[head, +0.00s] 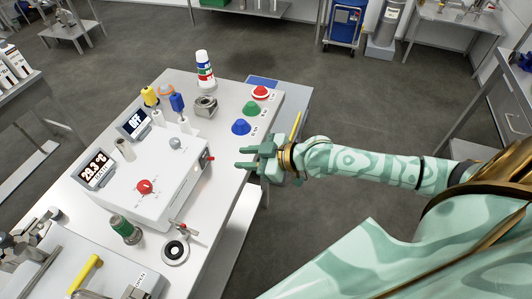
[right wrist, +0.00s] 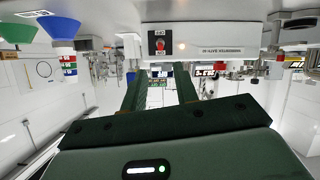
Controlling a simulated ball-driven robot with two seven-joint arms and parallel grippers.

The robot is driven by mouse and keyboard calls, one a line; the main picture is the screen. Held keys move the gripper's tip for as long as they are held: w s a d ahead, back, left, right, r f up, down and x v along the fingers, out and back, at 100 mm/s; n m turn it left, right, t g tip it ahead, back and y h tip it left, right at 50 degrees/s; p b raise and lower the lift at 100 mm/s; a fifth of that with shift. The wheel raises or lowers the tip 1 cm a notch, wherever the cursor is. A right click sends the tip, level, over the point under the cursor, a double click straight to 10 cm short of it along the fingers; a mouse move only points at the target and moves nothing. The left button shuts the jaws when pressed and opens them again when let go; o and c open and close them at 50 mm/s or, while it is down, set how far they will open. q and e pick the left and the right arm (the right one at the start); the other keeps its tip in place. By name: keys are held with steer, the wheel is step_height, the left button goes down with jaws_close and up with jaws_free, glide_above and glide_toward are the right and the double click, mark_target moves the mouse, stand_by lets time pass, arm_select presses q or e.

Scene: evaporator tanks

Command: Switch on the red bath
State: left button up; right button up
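A white bath box (head: 150,200) stands on the white bench, with a red knob (head: 145,187) and a grey knob (head: 175,143) on top. One display (head: 96,170) reads about 29.3 °C and another display (head: 135,121) reads OFF. A small red switch (head: 210,157) is on the box's right side; it also shows in the right wrist view (right wrist: 159,43), with a pale lamp beside it. My right gripper (head: 241,157) is open and empty, right of that switch and apart from it. Its spread fingers also show in the right wrist view (right wrist: 161,85). My left gripper is not in view.
Red (head: 260,92), green (head: 251,108) and blue (head: 241,127) cones stand along the bench's right edge, beyond my gripper. A striped bottle (head: 204,70) and metal nut-like block (head: 206,106) stand behind the box. The right wrist view is inverted.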

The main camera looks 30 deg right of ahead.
steer(key=v, duration=0.6)
steer(key=shift+p, duration=0.4)
steer(key=shift+r, duration=0.1)
